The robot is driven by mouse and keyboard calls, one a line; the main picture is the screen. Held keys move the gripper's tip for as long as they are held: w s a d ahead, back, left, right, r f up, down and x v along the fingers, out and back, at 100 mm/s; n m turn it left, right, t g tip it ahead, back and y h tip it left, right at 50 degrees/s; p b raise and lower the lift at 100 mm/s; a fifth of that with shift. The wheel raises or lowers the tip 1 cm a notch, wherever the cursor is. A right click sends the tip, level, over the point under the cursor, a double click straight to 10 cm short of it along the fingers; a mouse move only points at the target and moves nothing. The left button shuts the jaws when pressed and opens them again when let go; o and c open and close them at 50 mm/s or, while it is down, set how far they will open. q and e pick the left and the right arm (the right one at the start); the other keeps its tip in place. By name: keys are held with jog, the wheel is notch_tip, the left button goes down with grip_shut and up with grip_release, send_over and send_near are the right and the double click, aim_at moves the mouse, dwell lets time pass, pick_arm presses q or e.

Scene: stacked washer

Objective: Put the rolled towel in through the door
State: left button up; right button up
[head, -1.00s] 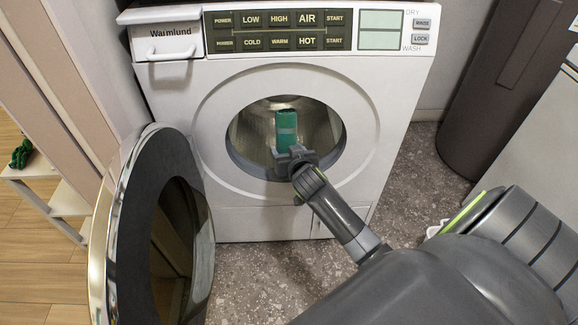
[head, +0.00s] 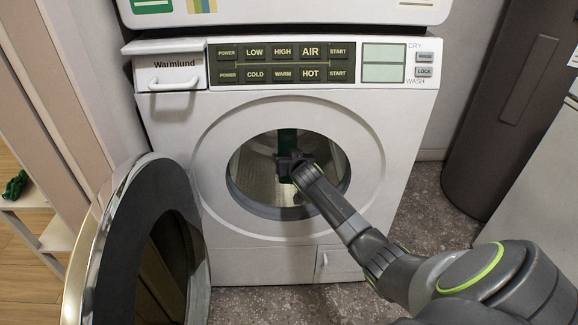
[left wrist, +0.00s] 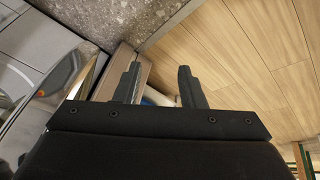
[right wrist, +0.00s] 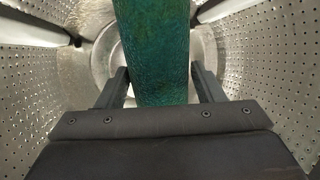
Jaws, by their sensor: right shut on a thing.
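The rolled towel, green, shows in the head view (head: 287,142) inside the washer's round opening. In the right wrist view the towel (right wrist: 155,55) stands between the two fingers and reaches toward the drum's back. My right gripper (head: 290,165) is shut on the towel, within the opening. The drum's perforated metal wall (right wrist: 265,60) surrounds it in the right wrist view. The washer door (head: 140,240) stands wide open to the left. My left gripper (left wrist: 160,85) is open and empty, its fingers apart; it is outside the head view.
The washer's white front (head: 365,115) and the opening's rim (head: 235,190) surround my right arm. A dark bin (head: 500,110) stands to the right. A small shelf (head: 30,200) with a green item is at far left.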

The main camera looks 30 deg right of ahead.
pick_arm(q)
jog(key=shift+r, duration=0.1)
pick_arm(e)
jog(key=shift+w, duration=0.1)
jog(key=o, duration=1.1)
jog(key=shift+s+r, duration=0.1)
jog(key=shift+s, duration=0.15)
pick_arm(q)
notch_tip(320, 180, down, 6)
jog(key=s+a+g+y+p, duration=0.1)
jog(key=s+a+g+p, duration=0.1)
jog(key=p, duration=0.3)
jog(key=shift+r+g, duration=0.25)
jog(key=shift+g, duration=0.05)
pick_arm(e)
jog(key=v, duration=1.7)
jog(key=shift+a, duration=0.1)
